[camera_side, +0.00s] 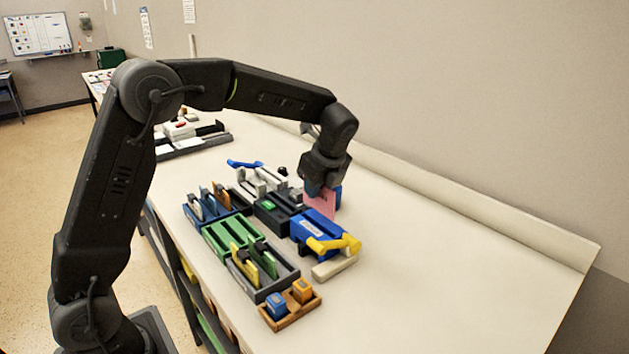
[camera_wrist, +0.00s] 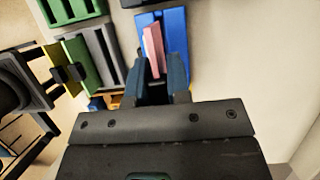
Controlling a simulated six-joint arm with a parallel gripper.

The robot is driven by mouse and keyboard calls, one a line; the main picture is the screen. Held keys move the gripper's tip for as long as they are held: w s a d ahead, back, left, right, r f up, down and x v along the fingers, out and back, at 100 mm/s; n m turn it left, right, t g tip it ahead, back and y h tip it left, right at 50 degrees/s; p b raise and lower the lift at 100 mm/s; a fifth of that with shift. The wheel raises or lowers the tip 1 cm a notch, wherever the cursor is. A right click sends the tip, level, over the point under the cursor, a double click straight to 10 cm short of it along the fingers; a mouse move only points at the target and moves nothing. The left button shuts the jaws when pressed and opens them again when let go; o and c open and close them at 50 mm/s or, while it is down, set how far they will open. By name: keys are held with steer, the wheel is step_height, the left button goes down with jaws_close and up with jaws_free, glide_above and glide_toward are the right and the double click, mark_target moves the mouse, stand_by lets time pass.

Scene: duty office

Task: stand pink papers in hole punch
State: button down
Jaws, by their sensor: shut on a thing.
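The pink papers (camera_side: 321,204) hang upright as a thin sheet below my gripper (camera_side: 326,190), which is shut on their upper part. In the wrist view the pink papers (camera_wrist: 153,47) show edge-on beyond the fingertips of my gripper (camera_wrist: 161,68). The hole punch (camera_side: 312,228) is a blue block with a yellow lever at its front right end. The papers are over its rear part; I cannot tell whether their lower edge is in the slot or just above it. In the wrist view the blue hole punch (camera_wrist: 175,28) lies behind the papers and is partly hidden by my fingers.
A dark holder (camera_side: 274,213) with a green item stands left of the punch. A blue rack (camera_side: 207,211), a green rack (camera_side: 224,240) and a grey rack (camera_side: 273,287) stand nearby. A wooden tray (camera_side: 291,313) holds two small blocks. The table's right side (camera_side: 450,270) is clear.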

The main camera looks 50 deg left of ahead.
mark_target(316, 209)
steer(key=shift+f, duration=3.35)
steer(key=c, duration=1)
jaws_free()
steer(key=shift+r, duration=4.5)
